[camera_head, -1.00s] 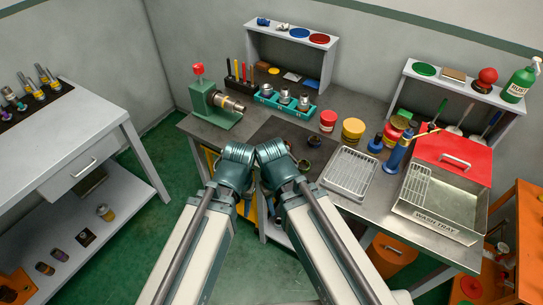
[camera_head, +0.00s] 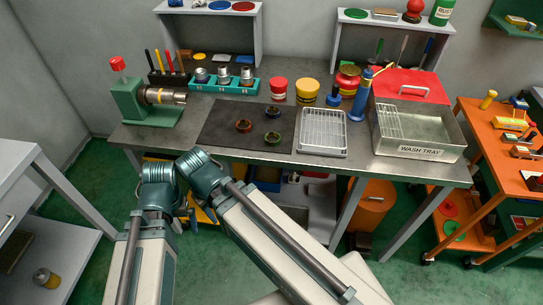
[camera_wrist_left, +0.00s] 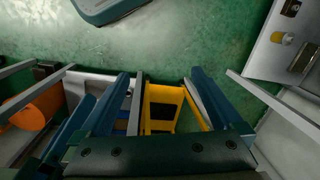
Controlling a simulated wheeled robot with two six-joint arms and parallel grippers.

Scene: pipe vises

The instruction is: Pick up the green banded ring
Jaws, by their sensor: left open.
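Several small dark rings lie on the black mat (camera_head: 222,135) on the workbench in the head view. The front one (camera_head: 272,138) looks greenish and seems to be the green banded ring; its band is too small to read surely. The ring at left (camera_head: 243,126) and the ring behind (camera_head: 275,111) look reddish brown. My left gripper (camera_wrist_left: 160,88) shows in the left wrist view with its two dark blue fingers apart and nothing between them. It is away from the rings, with the floor and a yellow frame beyond it. My right gripper is not seen.
A green vise (camera_head: 140,105) holding a pipe stands left of the mat. A teal socket holder (camera_head: 222,86) is behind, a wire rack (camera_head: 323,130) and wash tray (camera_head: 415,135) are right. The yellow frame (camera_wrist_left: 163,105) stands below the bench.

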